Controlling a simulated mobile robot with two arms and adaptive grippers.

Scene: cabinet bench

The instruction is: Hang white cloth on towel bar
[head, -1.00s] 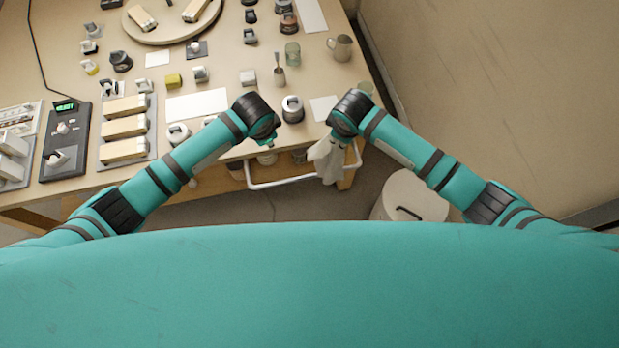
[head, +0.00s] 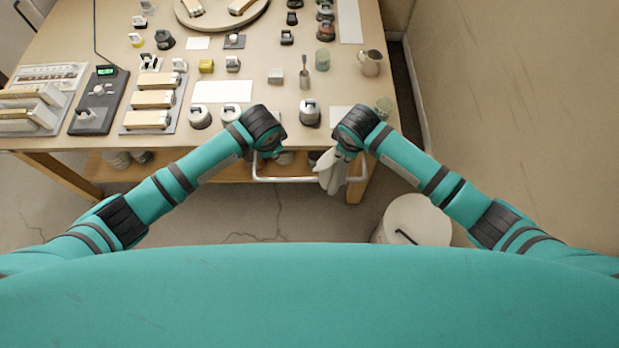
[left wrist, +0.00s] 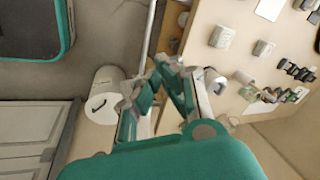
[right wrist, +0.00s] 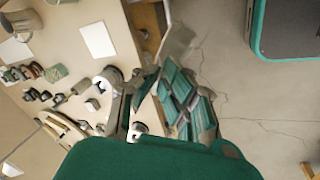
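The white cloth (head: 332,171) hangs in folds below my right gripper (head: 343,150), at the right part of the white towel bar (head: 292,180) under the table's front edge. The right wrist view shows the cloth (right wrist: 178,42) at the tips of that gripper (right wrist: 160,72), whose fingers come together on it. I cannot tell whether the cloth lies over the bar or only beside it. My left gripper (head: 272,154) is near the bar's left end. In the left wrist view its fingertips (left wrist: 163,64) meet with no cloth between them, close to the bar (left wrist: 150,35).
The wooden table (head: 262,50) holds several jars, cards, a metal mug (head: 370,62) and a turntable (head: 222,14). A white lidded bin (head: 415,218) stands on the floor at the right, near the wall. The floor before the bar is open.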

